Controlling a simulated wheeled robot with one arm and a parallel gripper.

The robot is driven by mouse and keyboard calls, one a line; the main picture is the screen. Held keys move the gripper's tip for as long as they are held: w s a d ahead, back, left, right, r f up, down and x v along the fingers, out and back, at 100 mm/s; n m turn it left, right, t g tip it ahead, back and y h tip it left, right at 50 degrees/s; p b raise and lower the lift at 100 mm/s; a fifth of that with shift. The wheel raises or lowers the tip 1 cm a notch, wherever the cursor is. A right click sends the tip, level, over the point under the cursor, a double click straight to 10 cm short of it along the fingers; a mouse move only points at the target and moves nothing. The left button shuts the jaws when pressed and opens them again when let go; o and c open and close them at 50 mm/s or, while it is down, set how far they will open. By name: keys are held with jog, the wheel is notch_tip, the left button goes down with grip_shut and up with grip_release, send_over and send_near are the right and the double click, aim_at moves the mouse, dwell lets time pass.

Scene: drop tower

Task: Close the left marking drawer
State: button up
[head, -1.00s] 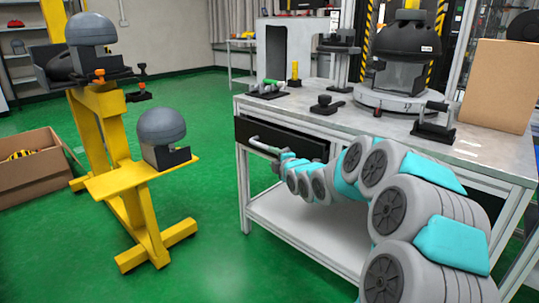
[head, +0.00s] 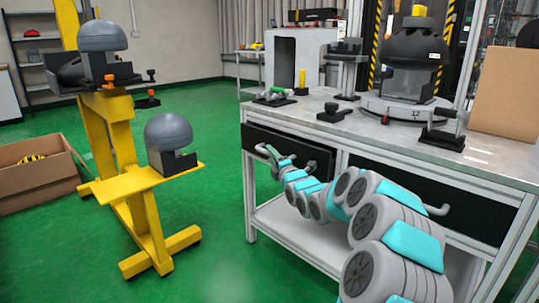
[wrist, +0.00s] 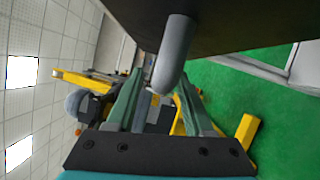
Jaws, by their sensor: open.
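The left marking drawer (head: 312,152) is the black front at the left end of the grey workbench. It appears to stand a little out from the bench frame. Its grey bar handle (head: 263,149) sticks out from the front. My gripper (head: 274,161) is at this handle, with the arm reaching in from the right. In the wrist view, the handle (wrist: 174,55) juts down from the dark drawer front (wrist: 225,22) in front of my gripper (wrist: 158,90). The two green fingers are apart, with the handle's end between or just ahead of them; contact is unclear.
The right drawer (head: 400,182) is beside it under the bench top (head: 370,130). A yellow stand (head: 140,180) with grey domed helmets is on the left, and a cardboard box (head: 40,185) lies beyond it. Green floor is clear between stand and bench.

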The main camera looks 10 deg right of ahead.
jog(key=shift+x, duration=1.1)
jog(key=shift+c, duration=0.4)
grip_shut()
dwell(0.4)
